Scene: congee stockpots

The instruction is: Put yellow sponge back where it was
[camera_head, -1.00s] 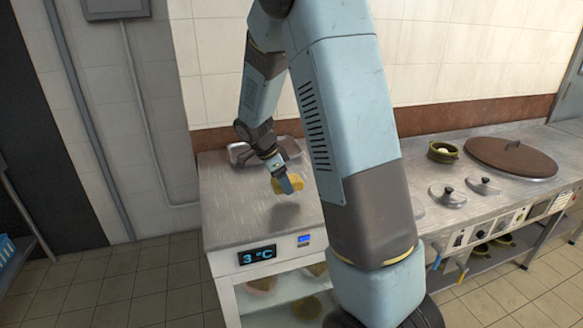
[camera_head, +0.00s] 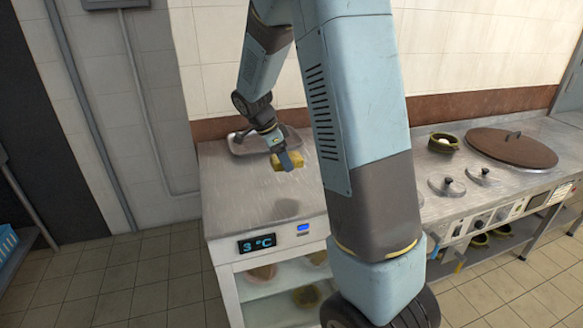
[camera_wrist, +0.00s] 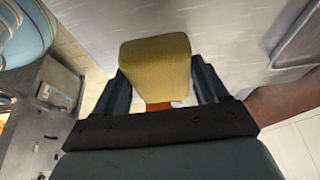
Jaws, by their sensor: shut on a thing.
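The yellow sponge (camera_head: 293,161) is a small block held in my gripper (camera_head: 284,161) above the steel counter top (camera_head: 225,205). In the wrist view the sponge (camera_wrist: 155,62) sits between the two dark fingers of my gripper (camera_wrist: 158,85), which press on its sides. A dark shadow lies on the counter below, apart from the sponge. A shallow metal tray (camera_head: 240,146) is at the back of this counter, partly hidden behind my wrist.
The counter's front has a display (camera_head: 257,243) reading 3 °C, with shelves below. To the right are pot lids (camera_head: 447,187), a small green-rimmed bowl (camera_head: 443,143) and a large brown lid (camera_head: 512,148). The counter's left and front areas are clear.

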